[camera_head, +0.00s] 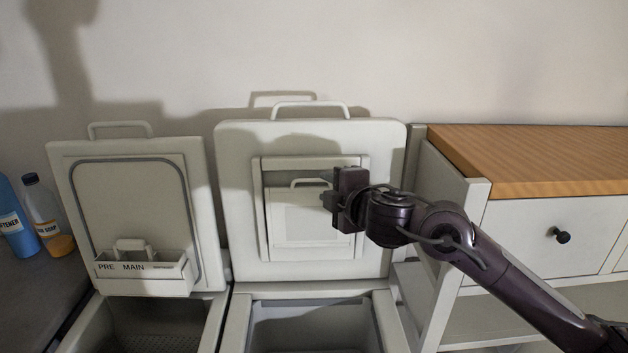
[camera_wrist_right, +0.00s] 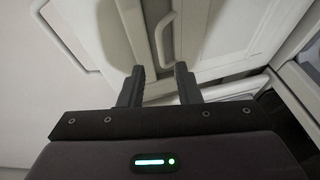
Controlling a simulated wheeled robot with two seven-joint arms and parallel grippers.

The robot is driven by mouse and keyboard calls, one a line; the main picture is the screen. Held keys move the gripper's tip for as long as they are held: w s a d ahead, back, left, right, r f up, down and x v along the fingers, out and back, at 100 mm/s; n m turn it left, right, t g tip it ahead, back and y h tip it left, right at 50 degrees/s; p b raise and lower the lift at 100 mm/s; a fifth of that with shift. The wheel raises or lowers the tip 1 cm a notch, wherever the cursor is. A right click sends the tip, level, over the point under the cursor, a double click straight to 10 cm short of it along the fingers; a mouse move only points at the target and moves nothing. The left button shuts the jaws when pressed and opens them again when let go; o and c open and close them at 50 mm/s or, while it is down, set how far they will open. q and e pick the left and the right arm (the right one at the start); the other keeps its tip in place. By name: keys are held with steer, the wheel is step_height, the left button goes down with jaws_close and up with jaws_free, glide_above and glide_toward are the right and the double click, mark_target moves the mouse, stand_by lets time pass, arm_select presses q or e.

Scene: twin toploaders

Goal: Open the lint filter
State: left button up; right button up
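The lint filter panel (camera_head: 300,225) sits in a recessed frame on the inner side of the right machine's raised lid (camera_head: 235,205). It carries a white bar handle (camera_head: 308,182) along its top. My right gripper (camera_head: 328,200) is in front of the panel's right part, near the handle's right end, and hides part of the panel. In the right wrist view, the two fingers (camera_wrist_right: 160,88) are apart with nothing between them. The handle (camera_wrist_right: 164,40) lies just beyond the fingertips, in line with the gap. My left gripper is not in view.
The left machine's lid (camera_head: 130,190) is also up, with a dispenser drawer marked PRE and MAIN (camera_head: 145,275). A wood-topped cabinet (camera_head: 520,160) stands at the right. Bottles (camera_head: 45,215) stand at the far left. The wall is close behind the lids.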

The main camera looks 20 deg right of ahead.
mark_target(312, 181)
steer(key=p+x, duration=0.1)
steer(key=x, duration=0.4)
steer(key=shift+w+f, duration=0.1)
steer(key=shift+w, duration=0.2)
steer(key=shift+w+f, duration=0.1)
steer(key=shift+w, duration=0.2)
steer(key=c, duration=0.6)
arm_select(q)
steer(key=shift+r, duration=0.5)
arm_select(e)
jaws_close()
